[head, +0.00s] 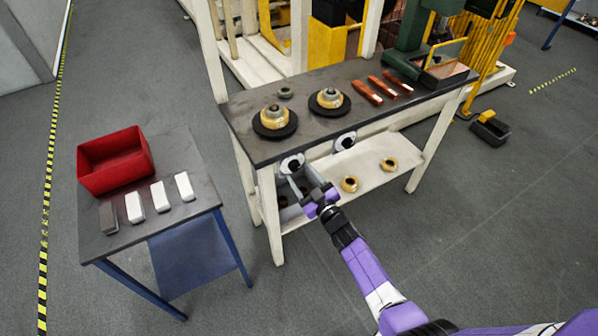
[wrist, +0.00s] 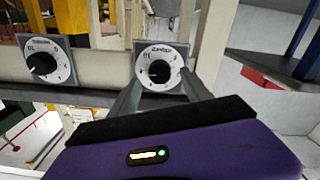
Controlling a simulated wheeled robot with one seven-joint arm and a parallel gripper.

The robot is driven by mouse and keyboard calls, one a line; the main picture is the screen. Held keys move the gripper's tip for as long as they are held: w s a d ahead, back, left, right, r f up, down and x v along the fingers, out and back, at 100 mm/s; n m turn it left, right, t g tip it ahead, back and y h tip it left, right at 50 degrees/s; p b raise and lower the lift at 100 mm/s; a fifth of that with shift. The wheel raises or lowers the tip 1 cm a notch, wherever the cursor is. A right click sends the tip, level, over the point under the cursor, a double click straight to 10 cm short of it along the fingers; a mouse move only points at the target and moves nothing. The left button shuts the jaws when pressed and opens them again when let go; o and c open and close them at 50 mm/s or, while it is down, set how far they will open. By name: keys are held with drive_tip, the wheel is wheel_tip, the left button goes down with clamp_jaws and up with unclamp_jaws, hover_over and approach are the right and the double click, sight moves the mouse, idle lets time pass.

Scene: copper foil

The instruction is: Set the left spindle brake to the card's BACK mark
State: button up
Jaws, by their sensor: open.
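The left brake dial (head: 292,163) has a black knob on a round white face, set on a grey square plate on the bench's front edge. In the wrist view, which looks upside down, it is the dial (wrist: 160,68) in the middle. My gripper (head: 301,183) is open in front of it. In the wrist view the fingers (wrist: 160,82) stand on either side of the dial's lower part; I cannot tell whether they touch the knob. The second dial (head: 344,141) is to the right, on the left in the wrist view (wrist: 45,64). The marks are too small to read.
The dark bench top (head: 240,113) bears two gold rolls on black discs and several copper-coloured bars (head: 367,92). Gold rings (head: 349,184) lie on the shelf below. A side table at left holds a red bin (head: 115,160) and pale blocks (head: 160,196).

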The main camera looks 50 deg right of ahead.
drive_tip(key=shift+v, duration=2.65)
drive_tip(key=s+a+r+g+y, duration=0.1)
drive_tip(key=s+a+r, duration=0.5)
drive_tip(key=s, duration=0.4)
drive_tip(key=s+a+r+y, duration=0.2)
drive_tip(key=s+a+r, duration=0.5)
drive_tip(key=s+a, duration=0.2)
drive_tip(key=s+a+r+g+y, duration=0.1)
drive_tip(key=s+a+r+y, duration=0.1)
drive_tip(key=s+a+r, duration=0.5)
drive_tip(key=shift+s+a+r+g, duration=0.15)
drive_tip(key=shift+s+a+g, duration=0.2)
drive_tip(key=shift+s, duration=2.9)
